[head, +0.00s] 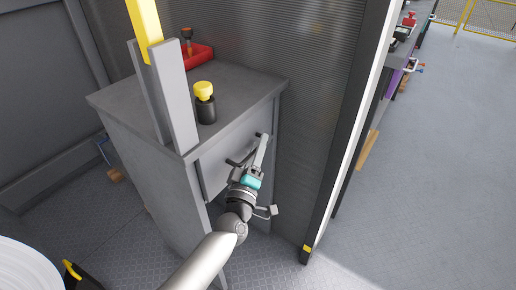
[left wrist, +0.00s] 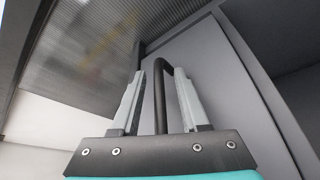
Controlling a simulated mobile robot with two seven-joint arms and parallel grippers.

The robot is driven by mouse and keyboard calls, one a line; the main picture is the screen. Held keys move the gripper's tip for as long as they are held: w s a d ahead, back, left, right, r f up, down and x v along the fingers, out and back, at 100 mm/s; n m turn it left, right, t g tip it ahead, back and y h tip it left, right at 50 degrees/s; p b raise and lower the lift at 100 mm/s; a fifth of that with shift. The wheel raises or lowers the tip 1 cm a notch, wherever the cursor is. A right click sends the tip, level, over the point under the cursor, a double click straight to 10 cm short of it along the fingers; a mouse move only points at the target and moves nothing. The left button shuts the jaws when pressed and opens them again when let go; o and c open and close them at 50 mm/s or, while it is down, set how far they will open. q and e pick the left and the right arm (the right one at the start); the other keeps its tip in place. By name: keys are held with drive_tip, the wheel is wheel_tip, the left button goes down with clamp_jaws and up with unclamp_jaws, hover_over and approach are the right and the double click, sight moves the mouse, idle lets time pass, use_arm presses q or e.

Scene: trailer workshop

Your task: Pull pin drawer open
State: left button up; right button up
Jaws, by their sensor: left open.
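The pin drawer's grey front (head: 215,168) is on the side of the grey cabinet, and it looks closed or nearly so. The front also fills much of the left wrist view (left wrist: 205,55). Its dark bar handle (left wrist: 160,100) stands between the two fingers of my left gripper (left wrist: 158,80). The fingers are apart, with a gap on each side of the bar. In the head view my left gripper (head: 250,154) is at the drawer front and hides most of the handle. My right gripper is in neither view.
On the cabinet top (head: 245,92) stand a black and yellow knob-like piece (head: 205,103), a grey and yellow post (head: 165,85) and a red tray (head: 197,56). A ribbed wall panel (head: 310,120) is close on the right. Open floor (head: 430,190) lies beyond the door frame.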

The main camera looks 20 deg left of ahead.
use_arm(q)
drive_tip(key=shift+c, duration=0.2)
clamp_jaws()
idle(1.1)
